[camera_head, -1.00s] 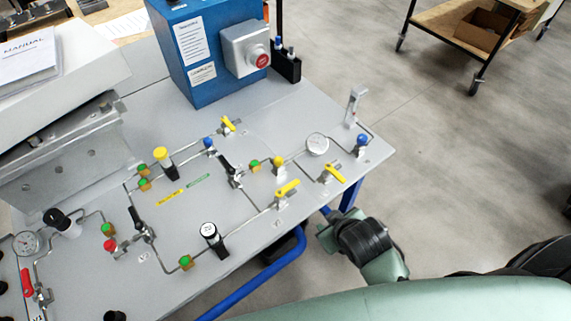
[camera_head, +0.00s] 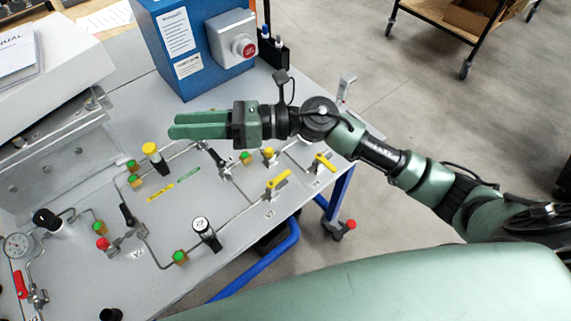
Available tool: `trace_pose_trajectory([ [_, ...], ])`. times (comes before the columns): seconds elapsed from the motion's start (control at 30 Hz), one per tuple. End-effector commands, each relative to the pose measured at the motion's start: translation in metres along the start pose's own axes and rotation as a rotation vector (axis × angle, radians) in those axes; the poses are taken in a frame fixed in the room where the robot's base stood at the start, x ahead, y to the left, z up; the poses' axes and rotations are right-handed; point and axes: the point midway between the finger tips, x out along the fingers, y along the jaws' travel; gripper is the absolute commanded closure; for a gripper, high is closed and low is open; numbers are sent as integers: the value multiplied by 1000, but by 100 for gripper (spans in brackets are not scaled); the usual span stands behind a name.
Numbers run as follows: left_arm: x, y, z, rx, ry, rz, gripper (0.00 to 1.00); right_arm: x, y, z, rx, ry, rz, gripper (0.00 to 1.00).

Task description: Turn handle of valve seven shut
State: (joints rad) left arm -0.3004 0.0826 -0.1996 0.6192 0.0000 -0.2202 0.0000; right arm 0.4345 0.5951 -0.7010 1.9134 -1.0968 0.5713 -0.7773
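My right gripper (camera_head: 186,125) is over the panel, its green fingers pointing left. They lie side by side in the picture with no clear gap, so their opening is uncertain. Nothing shows between them. A yellow-handled valve (camera_head: 278,180) sits on the pipe at the panel's near edge, with a small tag (camera_head: 268,213) that seems to read V7. Its handle is angled to the pipe run. The gripper is apart from it, up and to the left. Another yellow-handled valve (camera_head: 325,163) sits to its right. My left gripper is not in view.
A blue box (camera_head: 185,50) with a red button (camera_head: 245,47) stands behind. A wheeled cart (camera_head: 470,20) is at back right.

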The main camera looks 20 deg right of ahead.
Motion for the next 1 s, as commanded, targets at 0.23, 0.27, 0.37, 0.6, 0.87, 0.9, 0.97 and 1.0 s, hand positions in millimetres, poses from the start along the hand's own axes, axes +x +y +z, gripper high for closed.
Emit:
trace_pose_trajectory([
  [0.23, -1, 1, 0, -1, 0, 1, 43, -97, -50, -92, -568, 824, 175, 64],
  [0.27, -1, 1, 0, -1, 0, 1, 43, -115, -58, -96, -601, 907, 188, 64],
  [0.37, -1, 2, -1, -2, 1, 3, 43, -166, -78, -101, -665, 1130, 224, 64],
  [0.6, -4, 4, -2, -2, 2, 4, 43, -212, -94, -102, -689, 1321, 258, 64],
  [0.87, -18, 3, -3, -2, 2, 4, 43, -201, -99, -139, -686, 1317, 261, 64],
  [0.9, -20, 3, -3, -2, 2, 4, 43, -199, -100, -145, -687, 1317, 261, 64],
  [0.97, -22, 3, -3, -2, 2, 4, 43, -197, -102, -153, -686, 1317, 260, 64],
  [1.0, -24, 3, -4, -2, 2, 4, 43, -196, -104, -158, -686, 1316, 259, 64],
])
